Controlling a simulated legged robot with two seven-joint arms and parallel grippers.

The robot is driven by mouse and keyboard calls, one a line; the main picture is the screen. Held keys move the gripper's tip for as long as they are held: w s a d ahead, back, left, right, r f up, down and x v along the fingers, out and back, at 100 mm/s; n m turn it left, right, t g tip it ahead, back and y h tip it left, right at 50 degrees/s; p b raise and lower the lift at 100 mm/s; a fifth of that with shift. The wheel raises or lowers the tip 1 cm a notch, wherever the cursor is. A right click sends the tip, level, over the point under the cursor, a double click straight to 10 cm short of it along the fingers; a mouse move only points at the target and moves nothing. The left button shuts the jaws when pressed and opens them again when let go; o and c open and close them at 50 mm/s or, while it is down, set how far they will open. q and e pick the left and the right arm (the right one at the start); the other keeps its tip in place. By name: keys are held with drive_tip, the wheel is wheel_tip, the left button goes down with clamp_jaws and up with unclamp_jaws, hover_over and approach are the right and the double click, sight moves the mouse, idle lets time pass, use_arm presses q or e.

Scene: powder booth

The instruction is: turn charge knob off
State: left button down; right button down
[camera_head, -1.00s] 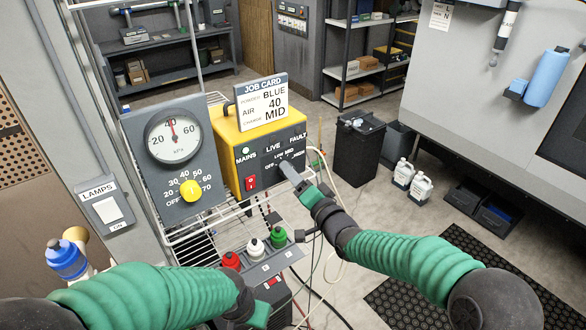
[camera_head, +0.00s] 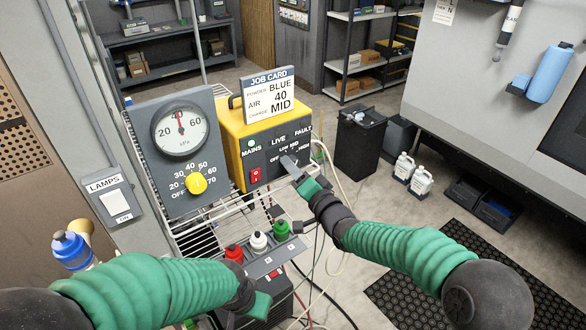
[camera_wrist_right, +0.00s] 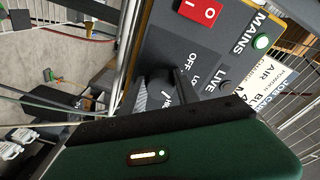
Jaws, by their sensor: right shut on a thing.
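The charge knob is a dark knob on the front of the yellow and grey powder unit (camera_head: 230,130), at its lower right below the OFF, LOW, MID, HIGH labels. In the right wrist view the dark knob (camera_wrist_right: 160,88) shows partly, with the OFF label above it; its pointer setting cannot be read. My right gripper (camera_head: 289,163) is at the knob, shut on it, and covers most of it. My left gripper (camera_head: 255,305) is low at the front, near the bottle rack, its fingers mostly hidden.
A gauge panel (camera_head: 205,155) with a yellow knob (camera_head: 196,183) stands to the left. A red MAINS switch (camera_head: 256,174) sits beside the charge knob. Red, white and green bottles (camera_head: 259,241) stand below. Hoses hang right of the unit.

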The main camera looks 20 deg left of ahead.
drive_tip(key=shift+w+d+r+b, duration=0.1)
drive_tip(key=shift+w+d+b, duration=0.05)
drive_tip(key=shift+b, duration=0.15)
drive_tip(key=n+y+b, duration=0.1)
drive_tip(key=n+b, duration=0.7)
drive_tip(key=n, duration=0.1)
drive_tip(key=n+y+b, duration=0.1)
drive_tip(key=n+b, duration=0.8)
drive_tip(key=n, duration=0.1)
drive_tip(key=shift+w+d+g, duration=0.15)
drive_tip(key=shift+w+g, duration=0.05)
drive_tip(key=shift+g, duration=0.1)
drive_tip(key=shift+b, duration=0.3)
drive_tip(key=c, duration=1.1)
unclamp_jaws()
drive_tip(key=shift+o, duration=1)
drive_tip(key=shift+s, duration=0.15)
